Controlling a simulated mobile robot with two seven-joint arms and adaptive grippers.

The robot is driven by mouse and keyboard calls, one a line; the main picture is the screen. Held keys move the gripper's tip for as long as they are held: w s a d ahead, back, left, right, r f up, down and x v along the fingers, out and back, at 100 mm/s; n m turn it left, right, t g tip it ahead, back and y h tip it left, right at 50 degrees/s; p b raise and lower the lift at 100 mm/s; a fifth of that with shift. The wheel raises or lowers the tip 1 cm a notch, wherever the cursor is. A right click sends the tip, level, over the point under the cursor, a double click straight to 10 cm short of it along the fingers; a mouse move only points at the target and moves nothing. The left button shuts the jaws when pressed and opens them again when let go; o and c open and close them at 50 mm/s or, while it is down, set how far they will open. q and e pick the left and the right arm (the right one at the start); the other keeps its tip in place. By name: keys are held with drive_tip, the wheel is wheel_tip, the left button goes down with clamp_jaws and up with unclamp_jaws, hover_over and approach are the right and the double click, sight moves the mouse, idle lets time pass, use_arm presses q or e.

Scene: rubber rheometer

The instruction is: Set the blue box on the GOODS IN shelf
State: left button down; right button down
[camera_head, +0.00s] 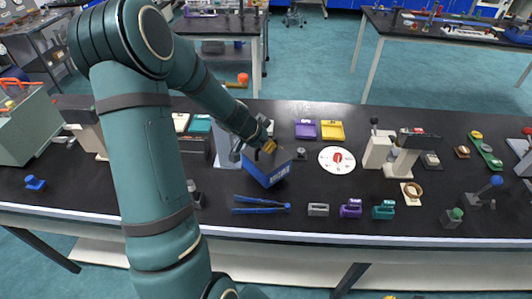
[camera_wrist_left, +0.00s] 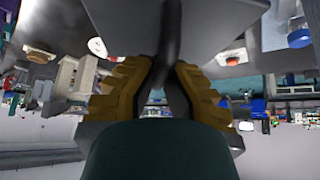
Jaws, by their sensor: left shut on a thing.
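The blue box (camera_head: 267,170) has a grey top and stands tilted in the picture near the middle of the dark bench. My left gripper (camera_head: 268,147) reaches down to its top from the left. In the left wrist view, the yellow fingers of my left gripper (camera_wrist_left: 155,85) close on a dark bar (camera_wrist_left: 171,40) above a grey face (camera_wrist_left: 125,25), which seems to be the box top. I cannot tell whether the box touches the bench. No GOODS IN label is legible. My right gripper is not in view.
The dark bench (camera_head: 330,222) carries blue tongs (camera_head: 260,205), a purple tray (camera_head: 305,130), a yellow tray (camera_head: 332,130), a white disc (camera_head: 337,160) and a beige press-like device (camera_head: 379,148). Small coloured clamps stand along the front. A grey panel stands left of the box.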

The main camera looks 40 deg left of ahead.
sight(266, 157)
use_arm(q)
wheel_tip(266, 157, down, 3)
drive_tip(key=shift+r+b, duration=0.1)
drive_tip(key=shift+b, duration=0.85)
drive_tip(key=shift+r, duration=0.1)
drive_tip(key=c, duration=1.4)
unclamp_jaws()
drive_tip(key=shift+f, duration=0.2)
drive_tip(key=shift+o, duration=1.3)
drive_tip(key=shift+r, duration=0.15)
